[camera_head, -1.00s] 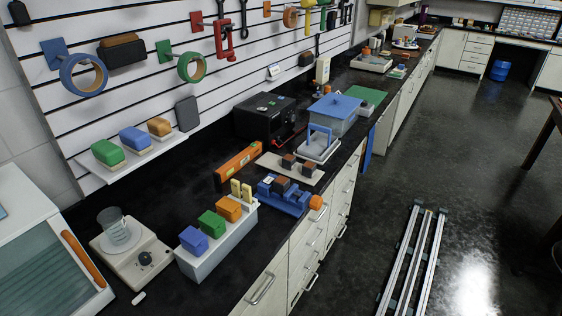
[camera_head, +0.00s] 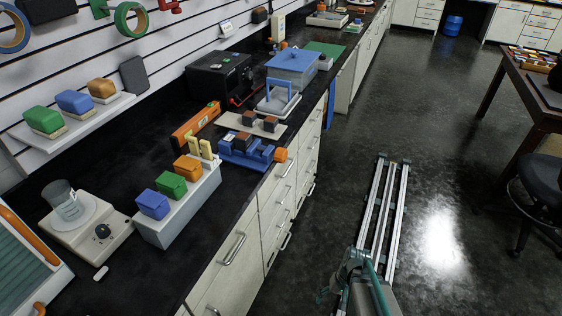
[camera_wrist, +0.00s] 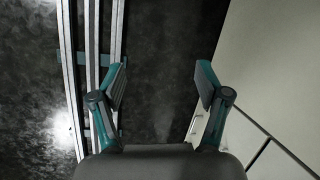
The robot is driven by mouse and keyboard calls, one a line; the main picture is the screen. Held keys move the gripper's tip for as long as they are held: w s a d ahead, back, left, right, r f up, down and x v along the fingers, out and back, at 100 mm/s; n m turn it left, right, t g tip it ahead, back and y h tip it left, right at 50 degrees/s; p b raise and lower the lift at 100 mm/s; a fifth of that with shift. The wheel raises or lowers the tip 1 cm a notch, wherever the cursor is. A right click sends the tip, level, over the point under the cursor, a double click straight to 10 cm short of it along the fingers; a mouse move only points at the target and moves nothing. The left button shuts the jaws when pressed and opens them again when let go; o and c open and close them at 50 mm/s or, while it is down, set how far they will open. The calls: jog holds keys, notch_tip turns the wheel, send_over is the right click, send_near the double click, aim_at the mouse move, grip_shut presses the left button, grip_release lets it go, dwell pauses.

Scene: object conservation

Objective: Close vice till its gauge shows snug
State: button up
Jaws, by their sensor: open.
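The blue vice (camera_head: 248,157) sits near the front edge of the black counter. Its orange knob (camera_head: 281,155) points out over the edge, toward the floor side. A dark block shows at its jaws, but whether they touch it is too small to tell. A small pale mark on the vice may be its gauge, and I cannot read it. In the wrist view my gripper (camera_wrist: 161,78) is open and empty, with its two teal fingers apart above the floor beside the drawer fronts. It is well away from the vice. Part of my arm shows at the bottom of the head view.
A white rack with blue, green and orange blocks (camera_head: 180,210) stands left of the vice. An orange level (camera_head: 196,124) and a pale board with dark blocks (camera_head: 235,124) lie behind it. A blue-lidded box (camera_head: 292,70) stands farther back. The floor (camera_head: 330,200) before the drawers is clear.

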jog(key=w+a+r+n+t+y+b, duration=0.1)
jog(key=w+r, duration=0.2)
jog(key=w, duration=0.3)
jog(key=w+a+r+t+y+b, duration=0.2)
jog(key=w+r, duration=0.1)
jog(key=w, duration=0.3)
jog(key=n+t+y+b, duration=0.3)
jog(key=n+t+y, duration=0.3)
jog(key=n+y, duration=0.6)
send_near(286, 156)
jog(key=a+r+n+h, duration=0.1)
jog(key=r, duration=0.1)
jog(key=p+x, duration=0.1)
jog(key=x, duration=0.9)
jog(key=shift+a+f+p, duration=0.2)
jog(key=shift+f+p, duration=0.05)
jog(key=shift+p, duration=0.15)
jog(key=shift+s, duration=0.1)
jog(key=c, duration=1.1)
jog(key=shift+f+b, duration=0.1)
jog(key=shift+b, duration=0.2)
jog(key=shift+c, duration=0.3)
